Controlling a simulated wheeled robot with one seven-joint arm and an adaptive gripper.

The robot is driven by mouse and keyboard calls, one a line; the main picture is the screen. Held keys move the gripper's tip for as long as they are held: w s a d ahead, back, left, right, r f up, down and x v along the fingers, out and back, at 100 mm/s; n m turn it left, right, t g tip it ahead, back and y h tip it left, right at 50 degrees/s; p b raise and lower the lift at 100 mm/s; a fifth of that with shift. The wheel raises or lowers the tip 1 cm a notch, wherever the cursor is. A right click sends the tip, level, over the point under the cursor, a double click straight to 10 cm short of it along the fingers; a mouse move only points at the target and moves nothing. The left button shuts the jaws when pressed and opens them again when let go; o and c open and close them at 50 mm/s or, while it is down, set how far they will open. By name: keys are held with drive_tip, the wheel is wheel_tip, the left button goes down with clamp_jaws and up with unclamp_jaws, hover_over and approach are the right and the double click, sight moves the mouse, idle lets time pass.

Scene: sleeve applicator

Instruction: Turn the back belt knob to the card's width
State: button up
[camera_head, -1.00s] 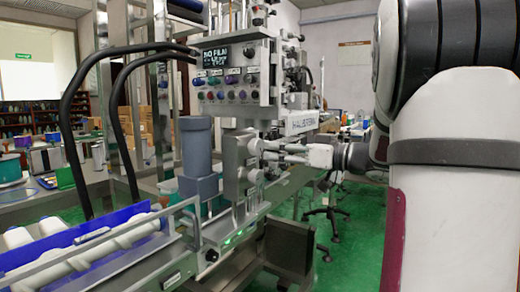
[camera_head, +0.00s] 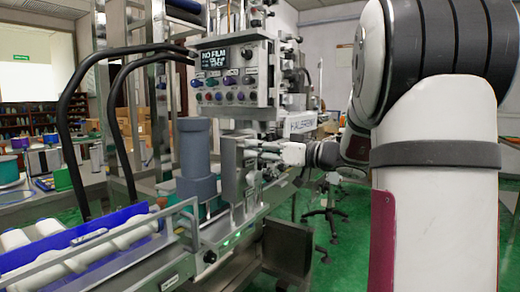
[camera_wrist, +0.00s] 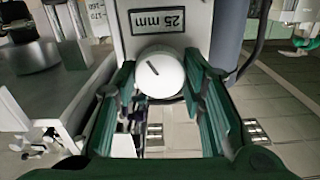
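A white round knob (camera_wrist: 160,74) with a dark pointer line toward the upper left sits low on a pale plate in the wrist view. A label card (camera_wrist: 157,20) reading "25 mm" is on the plate just above the knob. My gripper (camera_wrist: 161,70) is open, with one green finger on each side of the knob. Small gaps seem to remain; contact cannot be made out. In the head view my gripper (camera_head: 257,148) reaches from the right to the side of the grey machine block (camera_head: 230,170), and its fingers hide the knob there.
A control box (camera_head: 228,72) with a "NO FILM" display hangs above my gripper. A grey cylinder (camera_head: 196,150) stands left of the block. A conveyor with white bottles (camera_head: 110,240) is at lower left.

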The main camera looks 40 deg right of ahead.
drive_tip(key=shift+f+m+b, duration=0.1)
drive_tip(key=shift+m+b, duration=0.2)
drive_tip(key=shift+b, duration=0.55)
drive_tip(key=m+b, duration=0.1)
drive_tip(key=b, duration=0.2)
drive_tip(key=shift+f, duration=0.1)
drive_tip(key=shift+d+m+p, duration=0.1)
drive_tip(key=shift+m+p, duration=1.5)
drive_tip(key=shift+m, duration=9.4)
drive_tip(key=o, duration=1.2)
